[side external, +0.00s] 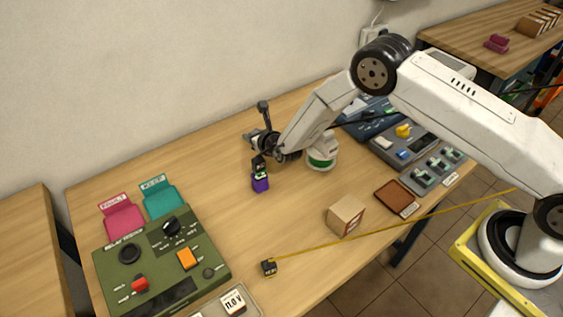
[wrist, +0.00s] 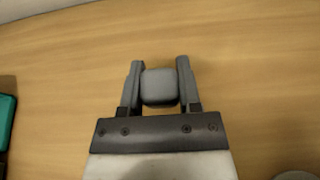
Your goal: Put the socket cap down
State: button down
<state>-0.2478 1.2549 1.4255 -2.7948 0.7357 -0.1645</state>
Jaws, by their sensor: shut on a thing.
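In the wrist view my gripper (wrist: 158,64) is shut on a grey, rounded block, which I take to be the socket cap (wrist: 160,87). The block sits between the two fingers, with bare wood around it.
A green control panel (side external: 160,262), a cardboard box (side external: 346,215) and a brown tray (side external: 394,196) stand farther off. A yellow tape crosses the front.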

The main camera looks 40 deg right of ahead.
jog(key=shift+w+f, duration=0.2)
jog(key=shift+f, duration=1.55)
jog(key=shift+f, duration=0.1)
jog(key=shift+c, duration=1.5)
grip_release()
jog(key=shift+v, duration=6.05)
